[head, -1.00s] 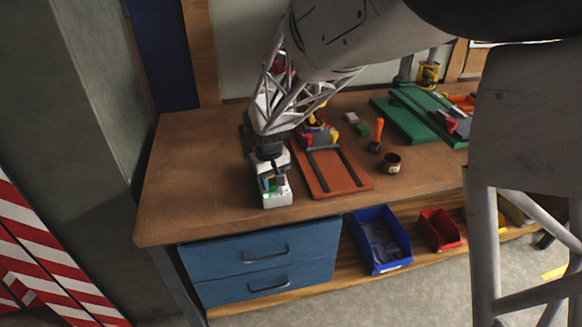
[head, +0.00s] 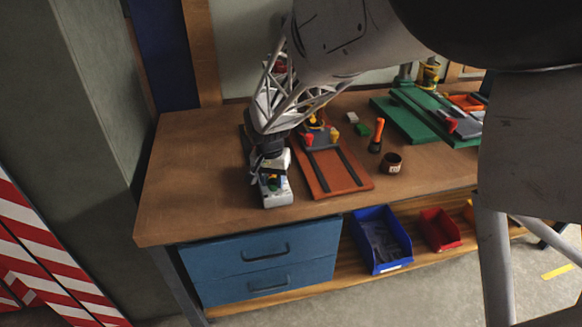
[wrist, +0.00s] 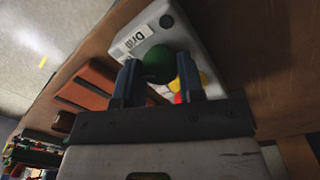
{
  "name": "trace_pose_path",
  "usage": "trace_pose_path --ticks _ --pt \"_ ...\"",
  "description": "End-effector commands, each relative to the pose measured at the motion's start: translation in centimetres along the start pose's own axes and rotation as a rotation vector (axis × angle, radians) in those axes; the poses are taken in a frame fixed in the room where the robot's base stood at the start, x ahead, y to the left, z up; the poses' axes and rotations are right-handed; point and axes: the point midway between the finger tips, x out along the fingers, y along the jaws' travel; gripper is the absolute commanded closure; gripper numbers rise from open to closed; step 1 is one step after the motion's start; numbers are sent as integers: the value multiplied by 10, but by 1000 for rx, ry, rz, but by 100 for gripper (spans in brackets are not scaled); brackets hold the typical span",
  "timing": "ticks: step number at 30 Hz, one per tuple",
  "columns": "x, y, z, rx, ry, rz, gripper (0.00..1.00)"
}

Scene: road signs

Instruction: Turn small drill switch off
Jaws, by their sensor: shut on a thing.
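The drill switch box (head: 278,200) is a small light-grey box near the front edge of the workbench, under my gripper (head: 271,180). In the wrist view the box (wrist: 190,32) carries a white label reading "Drill". A round green knob (wrist: 159,62) sticks up from it between my two dark fingers. My gripper is shut on the green knob. Red and yellow parts (wrist: 178,92) show behind and between the fingers. My fingers hide much of the box top, so the switch position cannot be told.
A red-brown board with dark rails (head: 328,170) lies close to the right of the box. A dark cup (head: 391,163), an orange-handled tool (head: 377,135) and a green board (head: 412,122) are farther right. The bench (head: 190,190) is clear on the left.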

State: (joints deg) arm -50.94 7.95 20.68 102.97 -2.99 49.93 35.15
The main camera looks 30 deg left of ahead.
Motion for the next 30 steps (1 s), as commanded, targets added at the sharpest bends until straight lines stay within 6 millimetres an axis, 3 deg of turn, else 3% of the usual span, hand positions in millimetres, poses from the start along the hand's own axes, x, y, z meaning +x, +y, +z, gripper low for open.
trace_pose_path --ticks 12,13,18,30 --pt "-1 0 0 12 0 0 88" --pt "-1 0 0 12 0 0 63" --pt "-1 0 0 11 0 0 39" --pt "-4 0 0 11 0 0 39"
